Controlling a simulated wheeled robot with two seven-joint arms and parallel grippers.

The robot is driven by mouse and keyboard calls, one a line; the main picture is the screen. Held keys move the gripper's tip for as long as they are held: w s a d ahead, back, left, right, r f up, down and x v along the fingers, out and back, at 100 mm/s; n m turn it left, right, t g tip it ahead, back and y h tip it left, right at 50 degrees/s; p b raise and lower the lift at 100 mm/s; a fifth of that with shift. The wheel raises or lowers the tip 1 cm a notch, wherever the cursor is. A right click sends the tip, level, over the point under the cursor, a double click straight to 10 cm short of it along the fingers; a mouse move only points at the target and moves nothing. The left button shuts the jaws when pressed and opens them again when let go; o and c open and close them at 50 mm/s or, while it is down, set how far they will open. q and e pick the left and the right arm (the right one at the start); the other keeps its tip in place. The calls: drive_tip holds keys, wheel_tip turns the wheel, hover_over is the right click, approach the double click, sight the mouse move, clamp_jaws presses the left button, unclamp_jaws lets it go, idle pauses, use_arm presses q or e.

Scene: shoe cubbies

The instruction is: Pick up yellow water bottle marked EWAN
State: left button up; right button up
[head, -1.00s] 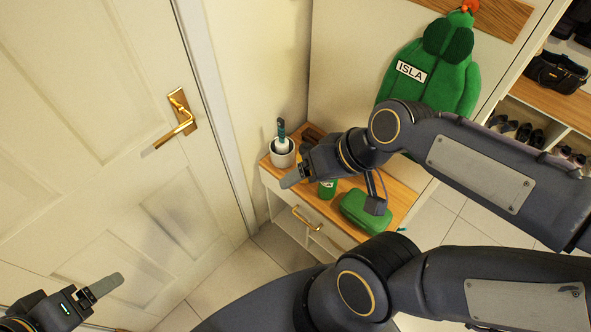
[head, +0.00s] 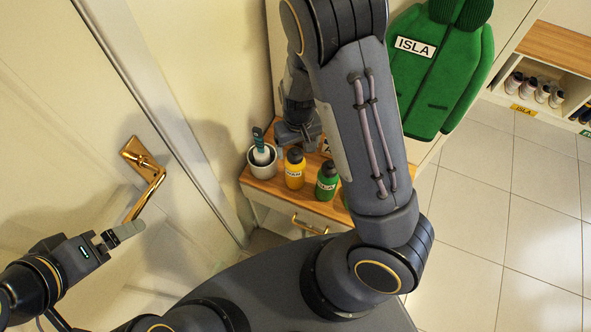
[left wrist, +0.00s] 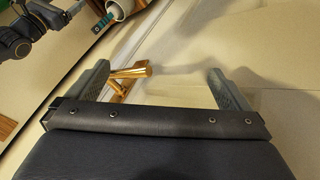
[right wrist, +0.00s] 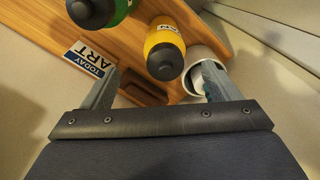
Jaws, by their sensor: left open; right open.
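The yellow water bottle (head: 294,170) stands upright on the wooden top of a small cabinet (head: 345,213), between a white pot and a green bottle. Its label is too small to read surely. In the right wrist view the yellow bottle (right wrist: 164,50) shows from above, ahead of the fingers and between their lines. My right gripper (head: 299,132) is open and empty, above and behind the bottle, apart from it. My left gripper (head: 124,233) is open and empty beside the door; the brass handle (left wrist: 130,72) shows beyond its fingers.
The green bottle (head: 327,181) stands close on the right, the white pot (head: 262,163) with a brush on the left. A card reading TODAY ART (right wrist: 85,60) and a dark brown object (right wrist: 144,92) lie nearby. A green ISLA coat (head: 432,65) hangs right. The door handle (head: 145,185) is near my left gripper.

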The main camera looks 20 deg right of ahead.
sight(295, 163)
drive_tip(key=f, duration=0.7)
drive_tip(key=shift+w+a+f, duration=0.1)
drive_tip(key=shift+w+a, duration=0.2)
drive_tip(key=shift+c, duration=0.3)
clamp_jaws()
